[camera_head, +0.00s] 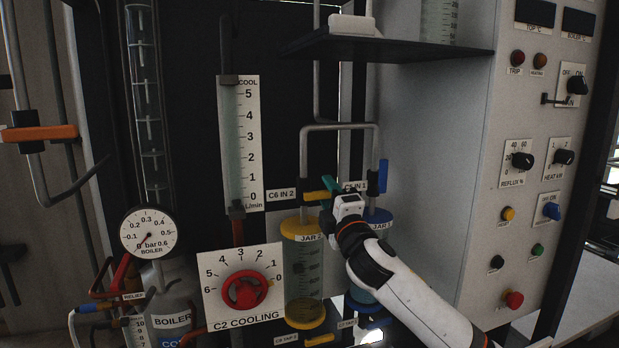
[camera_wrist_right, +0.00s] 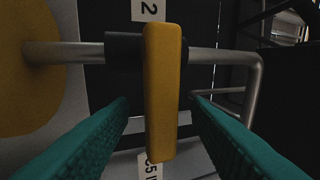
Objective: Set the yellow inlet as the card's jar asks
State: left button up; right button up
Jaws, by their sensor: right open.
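The yellow inlet lever (camera_head: 315,196) sits on the pipe above JAR 2, beside the C6 IN 2 label (camera_head: 281,195). It lies crosswise to its pipe. In the right wrist view the yellow lever (camera_wrist_right: 162,95) stands between my two teal fingers, with a gap on each side. My right gripper (camera_head: 328,202) is open around it; its fingertips (camera_wrist_right: 160,98) do not touch it. JAR 2 (camera_head: 303,275) has yellow caps. JAR 1 (camera_head: 362,295) has blue caps and is partly hidden by my right arm. I see no card. My left gripper is out of view.
The blue lever (camera_head: 383,175) stands upright close to the right of my gripper. A dark shelf (camera_head: 400,46) juts out above. The C2 COOLING dial (camera_head: 245,291) is at lower left. A control panel (camera_head: 530,200) with knobs stands at the right.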

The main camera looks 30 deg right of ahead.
jog(key=shift+s, duration=0.1)
jog(key=r+b+v, duration=0.1)
jog(key=v, duration=0.6)
jog(key=shift+b, duration=0.35)
